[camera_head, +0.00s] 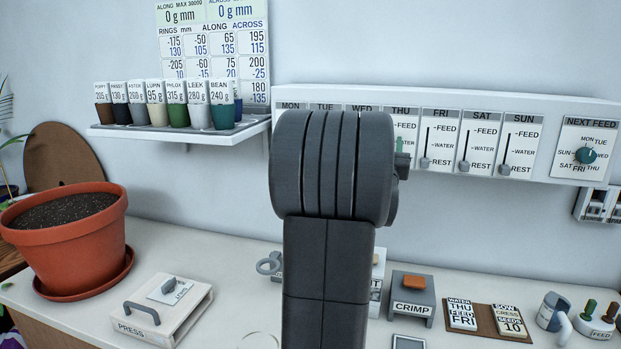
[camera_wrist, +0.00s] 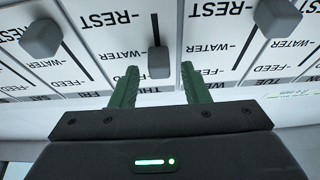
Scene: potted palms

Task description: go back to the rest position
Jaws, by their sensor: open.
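My gripper (camera_wrist: 158,84) is open, with its two green fingers pointing at the day panel in the wrist view, which shows the panel upside down. A grey slider knob (camera_wrist: 159,62) lies between the fingertips in the picture, apparently in the THU column, near the FEED end of its slot. I cannot tell if a finger touches it. In the head view my own arm hides most of the gripper; a bit of green finger shows by the THU column of the wall panel (camera_head: 432,112).
Knobs for FRI (camera_head: 425,163), SAT (camera_head: 464,166) and SUN (camera_head: 504,168) sit at REST. A cup shelf (camera_head: 180,134) is left of the arm. Below, the bench holds a potted soil pot (camera_head: 68,245), a press (camera_head: 160,312) and a crimp box (camera_head: 411,297).

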